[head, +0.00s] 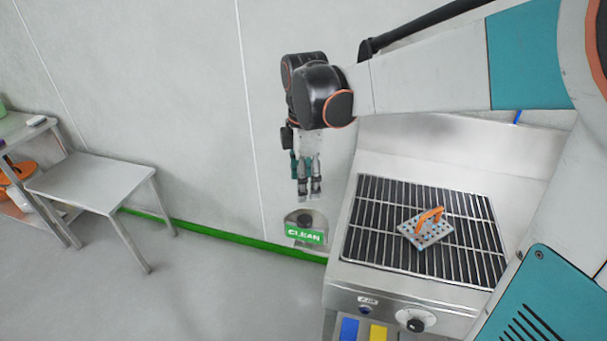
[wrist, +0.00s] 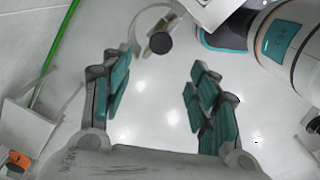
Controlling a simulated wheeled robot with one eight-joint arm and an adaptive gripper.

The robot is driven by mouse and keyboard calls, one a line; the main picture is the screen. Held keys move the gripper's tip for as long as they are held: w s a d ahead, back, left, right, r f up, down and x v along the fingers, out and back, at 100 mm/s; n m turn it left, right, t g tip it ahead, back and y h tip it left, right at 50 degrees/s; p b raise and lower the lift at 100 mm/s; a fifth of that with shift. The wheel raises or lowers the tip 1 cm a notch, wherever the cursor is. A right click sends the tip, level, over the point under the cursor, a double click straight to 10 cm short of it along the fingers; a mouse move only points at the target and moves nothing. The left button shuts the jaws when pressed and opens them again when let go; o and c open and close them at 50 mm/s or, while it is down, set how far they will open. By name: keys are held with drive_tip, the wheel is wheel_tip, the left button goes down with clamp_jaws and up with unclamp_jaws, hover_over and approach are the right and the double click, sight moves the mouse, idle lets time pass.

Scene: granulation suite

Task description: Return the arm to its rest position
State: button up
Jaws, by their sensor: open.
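My arm reaches in from the right in the head view and bends down at its wrist. My gripper (head: 309,198) hangs pointing down, left of the grated station. It is above a small round holder with a dark knob (head: 305,219) and a green CLEAN sign (head: 304,236). In the wrist view my gripper (wrist: 160,90) has its two teal fingers wide apart, with only floor between them. The dark knob (wrist: 161,43) shows beyond the fingers, near the top. Nothing is held.
A steel station with a black grate (head: 375,215) stands at the right. A perforated plate with an orange handle (head: 427,230) lies on the grate. A steel table (head: 90,183) stands at the left, beside a shelf with an orange item (head: 18,173). Open floor lies between.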

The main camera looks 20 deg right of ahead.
drive_tip(key=shift+s+r, duration=0.15)
drive_tip(key=shift+r, duration=0.05)
drive_tip(key=s+r+m+t, duration=0.1)
drive_tip(key=s+m+t, duration=0.6)
drive_tip(key=s+m, duration=0.8)
drive_tip(key=shift+r+m, duration=0.4)
drive_tip(key=shift+m, duration=0.3)
idle(0.4)
